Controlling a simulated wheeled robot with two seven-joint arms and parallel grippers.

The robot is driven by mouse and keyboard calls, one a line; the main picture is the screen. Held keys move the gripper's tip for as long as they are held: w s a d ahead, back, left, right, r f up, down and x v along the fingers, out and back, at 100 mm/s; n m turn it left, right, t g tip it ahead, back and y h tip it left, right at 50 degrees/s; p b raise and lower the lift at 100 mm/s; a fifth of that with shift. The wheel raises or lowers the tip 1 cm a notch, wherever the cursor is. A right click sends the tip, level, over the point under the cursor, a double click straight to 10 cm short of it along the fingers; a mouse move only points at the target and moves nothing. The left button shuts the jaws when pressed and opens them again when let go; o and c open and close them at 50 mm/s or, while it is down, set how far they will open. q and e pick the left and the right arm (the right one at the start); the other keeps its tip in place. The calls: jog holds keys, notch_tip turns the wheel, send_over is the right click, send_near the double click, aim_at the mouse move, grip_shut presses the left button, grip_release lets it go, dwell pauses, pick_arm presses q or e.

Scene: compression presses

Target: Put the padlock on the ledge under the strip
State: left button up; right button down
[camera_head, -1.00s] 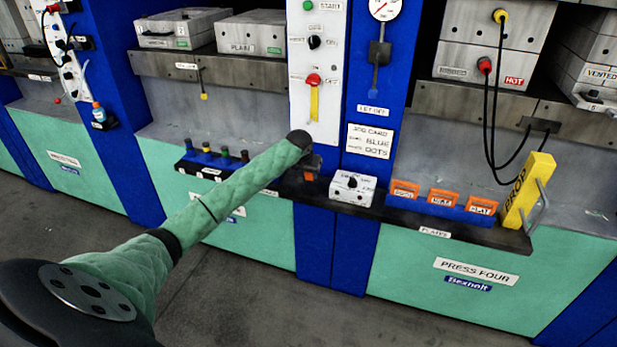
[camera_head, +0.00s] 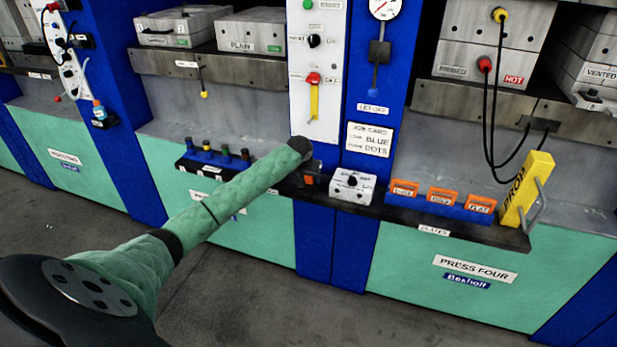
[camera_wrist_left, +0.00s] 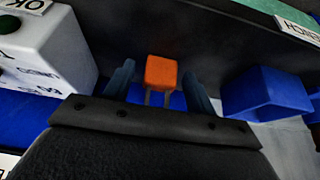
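A small orange padlock (camera_wrist_left: 161,72) shows in the left wrist view, its two grey shackle legs pointing toward my gripper. My left gripper (camera_wrist_left: 157,92) has its two dark blue fingers apart, one each side of the padlock, with a gap visible on both sides. In the head view the left gripper (camera_head: 309,168) is low over the dark ledge (camera_head: 400,216), and the orange padlock (camera_head: 309,180) shows just below it, partly hidden. My right gripper is out of view.
A white knob box (camera_head: 352,187) is close to the right of the gripper. A blue rack with orange plates (camera_head: 440,196) and a yellow prop block (camera_head: 526,188) stand further right.

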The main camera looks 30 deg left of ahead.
pick_arm(q)
jog(key=shift+s+r, duration=0.1)
jog(key=shift+r, duration=0.2)
jog(key=shift+b+v, duration=1.2)
jog(key=shift+v, duration=4.6)
jog(key=s+d+f+m+g+h, duration=0.1)
jog(key=s+d+f+m, duration=0.1)
jog(key=s+d+f, duration=0.9)
jog(key=s+d+f+m+g, duration=0.1)
jog(key=s+d+f, duration=0.6)
jog(key=d+f, duration=0.45)
jog(key=s+d+f, duration=0.3)
jog(key=s+d, duration=0.1)
jog(key=s, duration=0.6)
jog(key=s+d+f+m+g, duration=0.1)
jog(key=s+d+f, duration=0.2)
jog(key=s, duration=0.7)
jog(key=s+d+f+h, duration=0.1)
jog(key=s+d+f, duration=0.2)
jog(key=s+d, duration=0.3)
jog(key=s, duration=0.4)
jog(key=shift+s+d+f+m+g, duration=0.2)
jog(key=shift+s+d+m+g, duration=0.1)
jog(key=shift+d, duration=0.05)
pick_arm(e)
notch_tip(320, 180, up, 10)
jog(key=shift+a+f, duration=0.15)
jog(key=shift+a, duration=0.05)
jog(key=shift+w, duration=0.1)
